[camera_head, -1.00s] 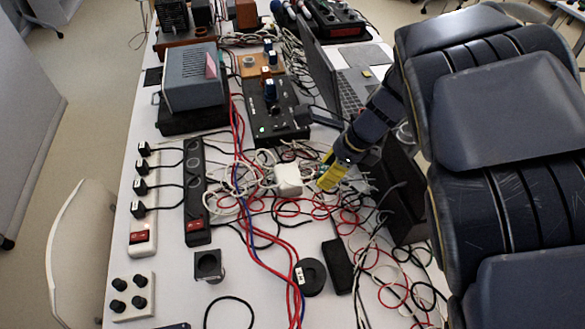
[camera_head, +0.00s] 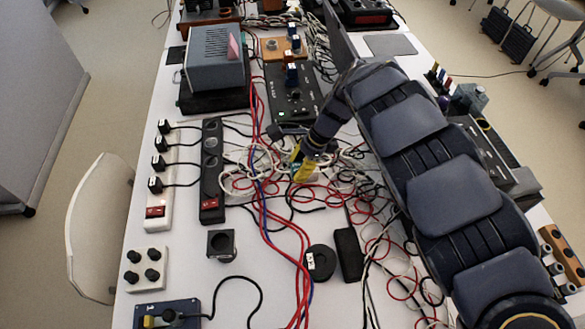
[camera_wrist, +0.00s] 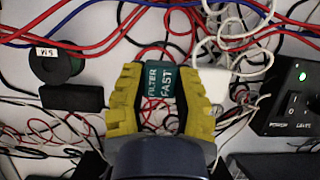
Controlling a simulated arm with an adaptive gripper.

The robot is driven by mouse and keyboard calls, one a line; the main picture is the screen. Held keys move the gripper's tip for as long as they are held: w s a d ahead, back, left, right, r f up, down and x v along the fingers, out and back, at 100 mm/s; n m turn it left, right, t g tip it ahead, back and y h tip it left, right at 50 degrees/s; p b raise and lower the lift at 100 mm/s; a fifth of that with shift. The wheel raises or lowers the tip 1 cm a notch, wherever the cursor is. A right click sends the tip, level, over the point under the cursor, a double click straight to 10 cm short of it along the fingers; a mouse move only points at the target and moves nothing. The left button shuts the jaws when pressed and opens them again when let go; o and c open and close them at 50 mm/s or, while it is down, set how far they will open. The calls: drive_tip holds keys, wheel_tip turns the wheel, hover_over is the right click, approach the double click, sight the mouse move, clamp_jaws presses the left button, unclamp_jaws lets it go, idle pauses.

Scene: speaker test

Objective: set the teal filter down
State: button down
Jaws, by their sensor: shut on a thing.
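My gripper (camera_head: 303,172) has yellow fingers and points down over the cable tangle in the middle of the table in the head view. In the wrist view my gripper (camera_wrist: 157,82) has the teal filter (camera_wrist: 161,84) between its fingers. The filter is a small teal block with white lettering reading "FILTER FAST". The gripper is shut on it. I cannot make out the filter in the head view, nor tell whether it touches anything below.
Red, blue, white and black cables crowd the table around the gripper. A round black spool (camera_head: 320,262) and a black block (camera_head: 348,254) lie nearby. A black power strip (camera_head: 212,170) stands to the left. Bare table shows around the square black holder (camera_head: 221,245).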

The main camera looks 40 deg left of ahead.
drive_tip(key=w+a+f, duration=0.2)
drive_tip(key=f, duration=0.1)
drive_tip(key=w+a+f, duration=0.1)
drive_tip(key=a+f, duration=0.1)
drive_tip(key=shift+w+f, duration=0.1)
drive_tip(key=shift+w, duration=0.25)
drive_tip(key=shift+w+a+f, duration=0.4)
drive_tip(key=shift+a+f, duration=0.05)
drive_tip(key=shift+f, duration=1.85)
drive_tip(key=shift+f, duration=0.15)
drive_tip(key=c, duration=0.9)
unclamp_jaws()
drive_tip(key=shift+o, duration=0.2)
drive_tip(key=shift+w, duration=0.1)
